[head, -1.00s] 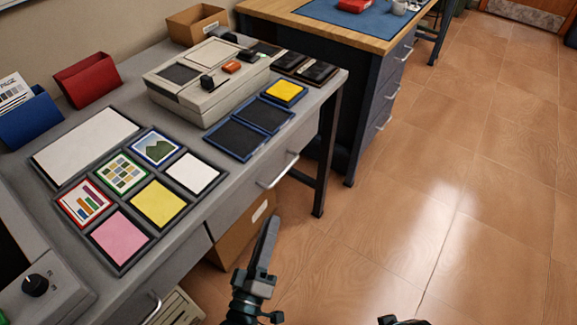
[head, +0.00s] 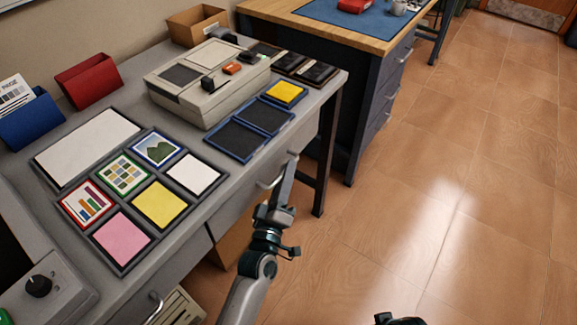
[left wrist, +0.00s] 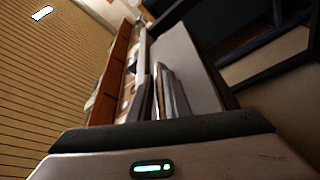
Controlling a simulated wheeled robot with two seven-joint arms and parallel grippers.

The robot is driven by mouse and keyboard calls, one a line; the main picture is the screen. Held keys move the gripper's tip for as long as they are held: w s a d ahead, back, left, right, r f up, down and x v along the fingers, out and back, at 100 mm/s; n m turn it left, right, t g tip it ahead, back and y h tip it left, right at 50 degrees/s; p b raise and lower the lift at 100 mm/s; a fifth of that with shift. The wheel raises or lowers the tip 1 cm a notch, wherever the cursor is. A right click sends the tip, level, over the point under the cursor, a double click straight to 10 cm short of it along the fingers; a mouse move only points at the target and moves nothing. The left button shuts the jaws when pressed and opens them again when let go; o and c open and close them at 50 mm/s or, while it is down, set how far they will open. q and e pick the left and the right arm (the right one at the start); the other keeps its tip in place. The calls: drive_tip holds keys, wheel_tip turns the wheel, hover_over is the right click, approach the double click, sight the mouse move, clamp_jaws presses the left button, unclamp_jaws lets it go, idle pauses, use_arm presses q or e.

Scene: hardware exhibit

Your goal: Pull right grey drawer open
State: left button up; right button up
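The right grey drawer (head: 232,208) is in the front of the grey desk and looks shut, its face flush with the desk. Its metal bar handle (head: 264,185) is partly hidden behind my left gripper (head: 287,168). The left gripper's fingers point up at the handle's right part and overlap it in the head view. I cannot tell whether they touch it or go around it. In the left wrist view the fingers (left wrist: 165,95) look close together, and any gap is unclear. Only a dark piece of my right gripper (head: 398,319) shows at the bottom edge.
The grey desk (head: 305,125) holds picture tiles, a beige device (head: 205,90) and blue-framed trays (head: 235,140). Another drawer handle (head: 153,305) is at lower left. A cardboard box (head: 232,240) stands below the drawer. The tiled floor (head: 430,210) to the right is clear.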

use_arm(q)
drive_tip(key=shift+x, duration=0.9)
clamp_jaws()
drive_tip(key=shift+s, duration=0.1)
